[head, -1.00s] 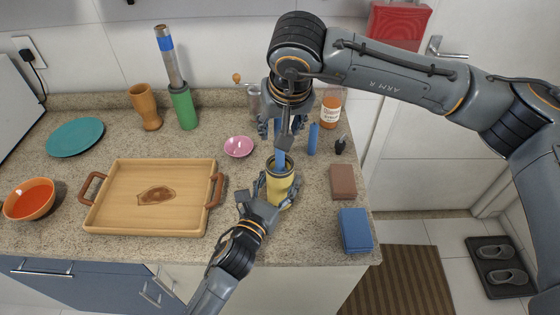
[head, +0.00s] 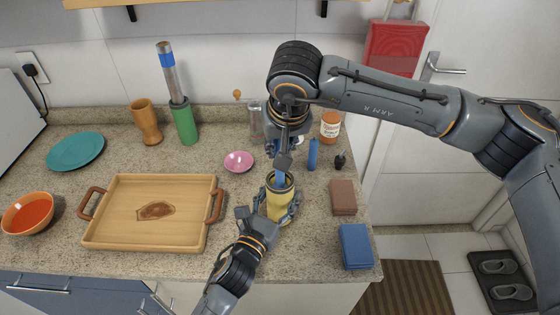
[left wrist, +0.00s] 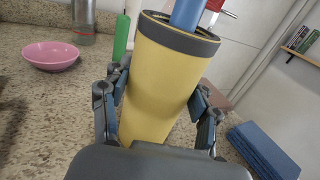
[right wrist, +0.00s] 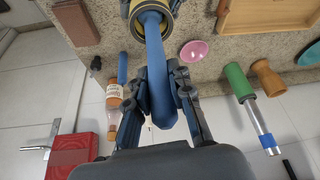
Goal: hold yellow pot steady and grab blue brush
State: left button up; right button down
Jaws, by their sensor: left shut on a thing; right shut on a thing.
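The yellow pot (head: 279,203) stands on the counter, a tall cup with a dark rim. My left gripper (head: 270,208) is shut around its sides; the left wrist view shows the pot (left wrist: 160,80) upright between the fingers. The blue brush (right wrist: 155,65) has its lower end inside the pot and its handle rising out. My right gripper (right wrist: 160,95) is shut on the handle above the pot. In the head view my right gripper (head: 284,150) hides most of the brush. The brush also shows in the left wrist view (left wrist: 187,14). Its lower end is hidden.
A wooden tray (head: 100,236) lies to the left, with a pink bowl (head: 239,161) nearer the pot. Right of the pot are a slim blue object (head: 312,155), a brown block (head: 343,197) and a blue block (head: 355,246). An orange-capped bottle (head: 330,125) stands behind.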

notch_tip(320, 180, up, 10)
jog(key=shift+r, duration=0.1)
dwell(0.4)
pick_arm(q)
jog(key=o, duration=1.4)
jog(key=shift+s, duration=0.1)
